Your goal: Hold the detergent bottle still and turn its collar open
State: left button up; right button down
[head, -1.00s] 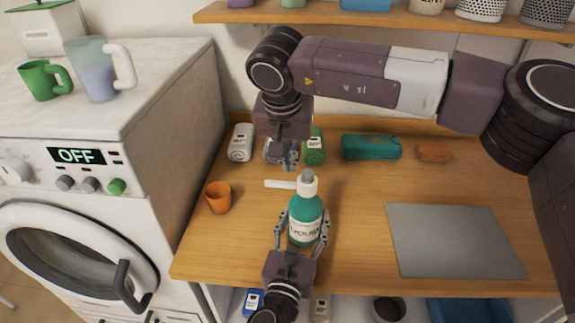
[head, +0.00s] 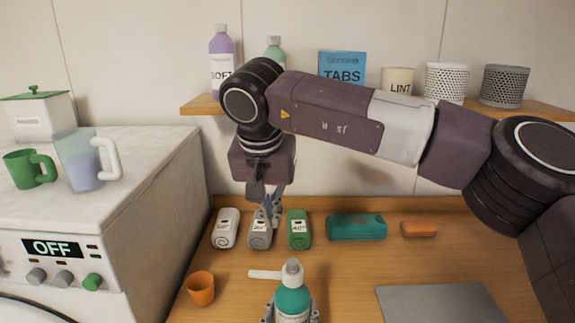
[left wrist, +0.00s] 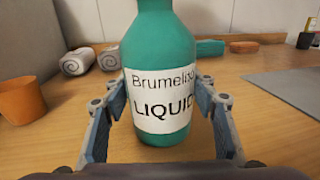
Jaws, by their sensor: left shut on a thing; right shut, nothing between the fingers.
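The green detergent bottle (head: 291,298) stands upright at the bottom of the head view, its lower part cut off. It has a white collar and pump head (head: 292,274) with the spout pointing left. In the left wrist view its body (left wrist: 160,55) shows a white "LIQUID" label, and the top is out of frame. My left gripper (left wrist: 160,90) is shut on the bottle, one finger on each side. My right gripper (head: 268,216) is shut and empty, pointing down behind and above the bottle, apart from the collar, overlapping a grey roll in the picture.
A white roll (head: 226,228), a grey roll (head: 260,238) and a green roll (head: 298,230) lie behind the bottle. A teal case (head: 356,227) and an orange block (head: 419,229) are further right. An orange cup (head: 201,289) stands left; a grey mat (head: 435,305) lies right.

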pick_arm(q)
jog(key=o, duration=1.8)
jog(key=shift+s, duration=0.1)
